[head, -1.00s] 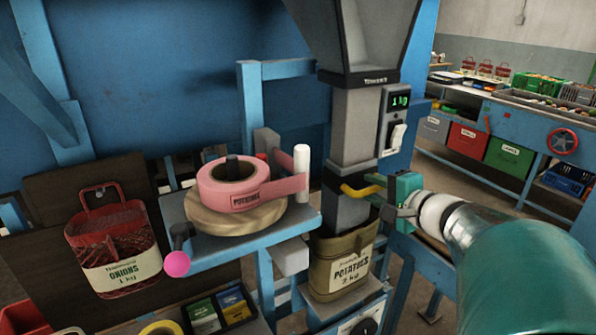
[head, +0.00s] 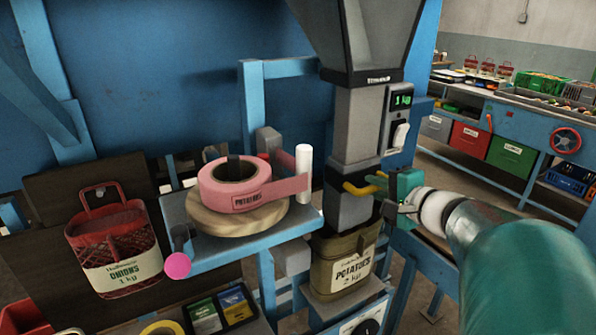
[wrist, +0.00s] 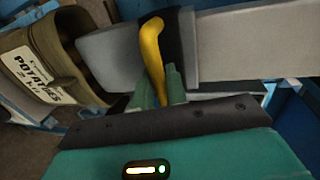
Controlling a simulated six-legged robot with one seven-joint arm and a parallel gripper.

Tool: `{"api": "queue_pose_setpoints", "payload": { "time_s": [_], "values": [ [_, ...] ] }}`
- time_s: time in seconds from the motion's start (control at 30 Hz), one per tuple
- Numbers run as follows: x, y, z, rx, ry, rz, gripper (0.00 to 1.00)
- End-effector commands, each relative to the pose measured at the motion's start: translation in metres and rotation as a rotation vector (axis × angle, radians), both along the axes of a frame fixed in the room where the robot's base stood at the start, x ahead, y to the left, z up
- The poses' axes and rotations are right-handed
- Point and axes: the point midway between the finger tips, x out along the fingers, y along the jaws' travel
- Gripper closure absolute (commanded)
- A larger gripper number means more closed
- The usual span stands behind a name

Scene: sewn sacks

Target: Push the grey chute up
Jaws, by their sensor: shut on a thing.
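The grey chute (head: 352,209) hangs under the hopper column, with a yellow handle (head: 358,188) at its dark collar. In the wrist view the chute (wrist: 104,52) lies sideways, with the sack (wrist: 60,65) at the left. My green gripper (head: 392,190) is at the right side of the chute. In the wrist view its fingers (wrist: 160,88) are shut on the yellow handle (wrist: 152,50). The fingertips are partly hidden in the head view.
A blue shelf holds a pink label roll (head: 234,183) on a wooden disc, left of the chute. A red onion bag (head: 113,240) hangs at the left. A scale display with a switch (head: 399,133) is on the column. A blue bench with crates stands at the right.

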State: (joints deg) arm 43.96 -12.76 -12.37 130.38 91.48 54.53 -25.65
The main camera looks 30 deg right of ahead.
Motion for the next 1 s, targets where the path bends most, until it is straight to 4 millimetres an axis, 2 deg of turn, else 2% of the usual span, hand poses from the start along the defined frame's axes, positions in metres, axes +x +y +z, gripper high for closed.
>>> {"api": "queue_pose_setpoints", "payload": {
  "time_s": [0.17,0.4,0.6,0.8,1.0],
  "values": [
    [0.001,0.0,0.034,-0.008,-0.009,0.001,1.0],
    [0.0,0.0,0.095,-0.009,-0.011,0.002,1.0],
    [0.0,0.0,0.136,-0.007,-0.009,0.001,1.0],
    [0.0,-0.001,0.158,-0.004,-0.009,0.0,1.0],
    [-0.001,-0.001,0.162,-0.003,-0.01,-0.001,1.0]
  ]
}}
